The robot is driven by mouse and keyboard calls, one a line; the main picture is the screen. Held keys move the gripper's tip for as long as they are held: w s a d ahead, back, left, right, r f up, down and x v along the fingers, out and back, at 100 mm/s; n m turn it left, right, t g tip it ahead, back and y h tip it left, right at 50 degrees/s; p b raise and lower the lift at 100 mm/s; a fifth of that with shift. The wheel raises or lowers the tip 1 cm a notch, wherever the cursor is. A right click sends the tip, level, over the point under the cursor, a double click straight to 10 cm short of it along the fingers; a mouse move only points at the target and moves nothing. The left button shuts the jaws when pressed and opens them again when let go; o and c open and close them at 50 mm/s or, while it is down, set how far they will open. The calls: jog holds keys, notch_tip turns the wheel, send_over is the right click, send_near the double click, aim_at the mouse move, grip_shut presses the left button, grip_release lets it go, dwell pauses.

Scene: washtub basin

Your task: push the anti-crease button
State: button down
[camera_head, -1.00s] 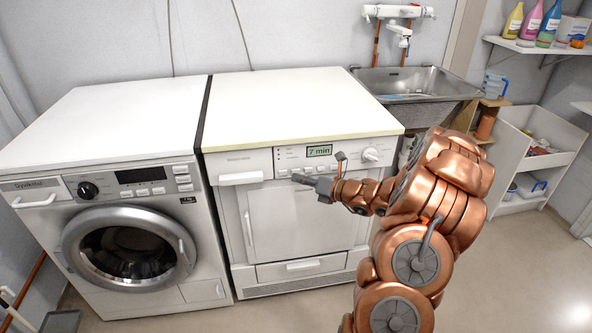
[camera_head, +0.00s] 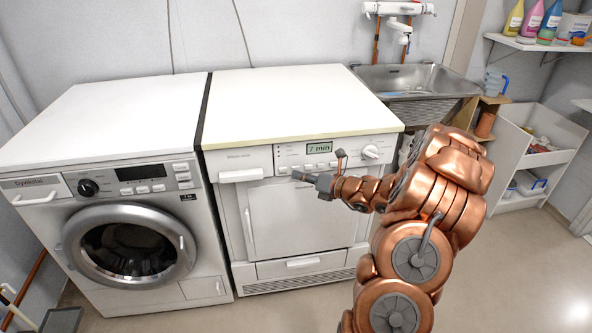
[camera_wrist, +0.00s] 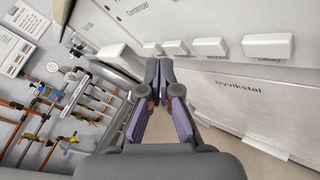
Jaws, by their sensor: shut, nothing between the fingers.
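The right-hand machine has a white control panel (camera_head: 290,153) with a "7 min" display (camera_head: 320,148) and a row of white buttons (camera_head: 321,166) below it. I cannot read which button is anti-crease. My gripper (camera_head: 297,176) is shut and empty, its tip just in front of the left part of the row. In the wrist view the closed fingertips (camera_wrist: 158,66) sit just below the left buttons (camera_wrist: 175,47). A gap or contact cannot be told. The far-right button (camera_wrist: 267,46) has "Delay" under it.
A large white handle (camera_wrist: 117,60) sticks out left of the fingers. The panel's round knob (camera_head: 371,154) is at the right. A washing machine (camera_head: 130,230) stands to the left and a metal sink (camera_head: 410,80) to the right.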

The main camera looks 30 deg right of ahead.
jog(key=shift+w+d+r+p, duration=0.1)
jog(key=shift+w+p, duration=0.2)
jog(key=shift+p, duration=0.25)
jog(key=shift+w+d, duration=0.1)
jog(key=shift+w, duration=0.1)
dwell(0.7)
jog(key=shift+s+p, duration=0.2)
jog(key=shift+p, duration=0.1)
jog(key=shift+s+a, duration=0.2)
jog(key=shift+s, duration=0.1)
jog(key=shift+s, duration=0.1)
jog(key=shift+s+a, duration=0.4)
jog(key=shift+s, duration=0.5)
jog(key=shift+s+a, duration=0.4)
jog(key=shift+s, duration=0.5)
jog(key=shift+s+a, duration=0.4)
jog(key=shift+s, duration=0.5)
